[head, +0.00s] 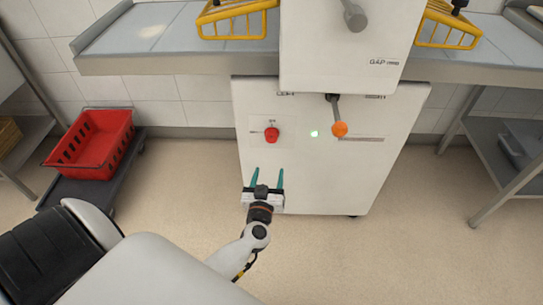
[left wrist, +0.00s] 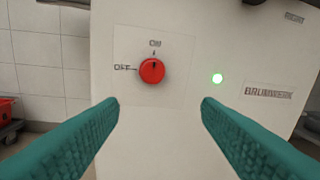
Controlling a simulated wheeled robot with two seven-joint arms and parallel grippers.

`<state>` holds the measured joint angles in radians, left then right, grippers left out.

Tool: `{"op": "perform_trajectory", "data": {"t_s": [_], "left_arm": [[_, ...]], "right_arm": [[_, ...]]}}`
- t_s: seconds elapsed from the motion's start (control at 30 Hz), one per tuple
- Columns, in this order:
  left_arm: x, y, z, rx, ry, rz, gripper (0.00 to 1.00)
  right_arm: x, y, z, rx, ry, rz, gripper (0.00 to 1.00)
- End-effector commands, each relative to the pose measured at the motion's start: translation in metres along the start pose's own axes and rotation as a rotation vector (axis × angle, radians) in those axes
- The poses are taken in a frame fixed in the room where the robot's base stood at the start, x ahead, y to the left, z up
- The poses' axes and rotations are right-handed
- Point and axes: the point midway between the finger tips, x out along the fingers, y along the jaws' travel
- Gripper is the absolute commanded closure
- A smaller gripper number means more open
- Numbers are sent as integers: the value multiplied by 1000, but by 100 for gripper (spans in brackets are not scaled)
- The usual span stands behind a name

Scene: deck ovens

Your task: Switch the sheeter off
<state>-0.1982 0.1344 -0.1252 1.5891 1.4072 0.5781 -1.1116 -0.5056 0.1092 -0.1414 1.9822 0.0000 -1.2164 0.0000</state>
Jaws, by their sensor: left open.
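The sheeter (head: 305,170) is a white cabinet against the tiled wall. Its red rotary knob (head: 271,134) sits on the front panel and also shows in the left wrist view (left wrist: 152,70). The label ON is above the knob and OFF is to its left; the dark mark on the knob points up toward ON. A green lamp (left wrist: 217,78) glows to the right of the knob. My left gripper (head: 267,175) is open and empty, its teal fingers apart, in front of and below the knob without touching it. My right gripper is not in view.
An orange-tipped lever (head: 339,129) sticks out right of the knob. Yellow wire guards (head: 236,14) and conveyor tables (head: 160,62) flank the machine above. A red crate (head: 95,140) on a dark dolly stands at left. The floor before the cabinet is clear.

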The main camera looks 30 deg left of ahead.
Motion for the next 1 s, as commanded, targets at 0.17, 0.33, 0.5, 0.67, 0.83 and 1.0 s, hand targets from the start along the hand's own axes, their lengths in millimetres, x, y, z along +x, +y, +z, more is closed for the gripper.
{"op": "perform_trajectory", "data": {"t_s": [0.17, 0.33, 0.5, 0.67, 0.83, 1.0], "left_arm": [[9, 6, 11, -31, -28, 47, 42], [32, 7, 13, -31, -30, 48, 42], [68, 9, 13, -31, -30, 48, 42], [95, 10, 13, -31, -28, 47, 42], [116, 11, 14, -32, -27, 46, 42], [124, 11, 15, -31, -26, 45, 42]], "right_arm": [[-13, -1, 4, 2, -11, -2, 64], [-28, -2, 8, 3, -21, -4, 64], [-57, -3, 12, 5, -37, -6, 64], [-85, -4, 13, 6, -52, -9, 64], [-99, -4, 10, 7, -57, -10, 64], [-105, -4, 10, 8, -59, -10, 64]]}}
